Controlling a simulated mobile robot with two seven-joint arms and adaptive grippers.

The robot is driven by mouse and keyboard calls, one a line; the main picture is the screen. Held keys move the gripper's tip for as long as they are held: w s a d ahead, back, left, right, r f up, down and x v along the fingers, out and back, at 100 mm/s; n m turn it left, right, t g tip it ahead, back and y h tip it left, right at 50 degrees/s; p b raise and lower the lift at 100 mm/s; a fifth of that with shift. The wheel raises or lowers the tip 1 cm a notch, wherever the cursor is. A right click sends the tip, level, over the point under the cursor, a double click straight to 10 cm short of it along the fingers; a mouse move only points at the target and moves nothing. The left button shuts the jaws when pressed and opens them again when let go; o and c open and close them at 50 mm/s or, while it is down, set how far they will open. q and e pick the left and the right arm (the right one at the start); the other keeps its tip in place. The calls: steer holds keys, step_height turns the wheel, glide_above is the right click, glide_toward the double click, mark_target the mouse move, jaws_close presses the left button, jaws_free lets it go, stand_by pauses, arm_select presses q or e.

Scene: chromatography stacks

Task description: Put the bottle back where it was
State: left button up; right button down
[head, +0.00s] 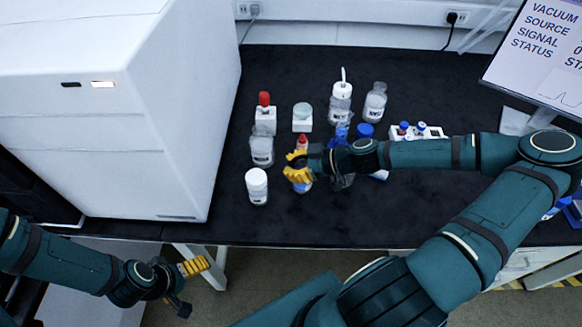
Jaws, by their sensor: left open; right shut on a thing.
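My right gripper (298,168) reaches in from the right over the dark bench and is shut on a small bottle with a red cap (302,142). The yellow fingers hide the bottle's middle; its lower body (302,187) shows below them. The bottle looks upright; whether its base touches the bench I cannot tell. My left gripper (188,284) is open and empty, low in front of the bench at the lower left.
A white-capped bottle (257,186) and a clear bottle (262,148) stand left of the held bottle. A white instrument (150,100) bounds the left.

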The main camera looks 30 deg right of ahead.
steer(key=shift+f, duration=0.1)
steer(key=c, duration=0.8)
jaws_free()
steer(key=shift+s+d+r, duration=0.1)
steer(key=shift+d+r, duration=0.05)
steer(key=shift+r, duration=0.15)
steer(key=p+v, duration=0.3)
steer(key=v, duration=0.8)
steer(key=shift+s+d, duration=0.15)
steer(key=shift+d, duration=0.05)
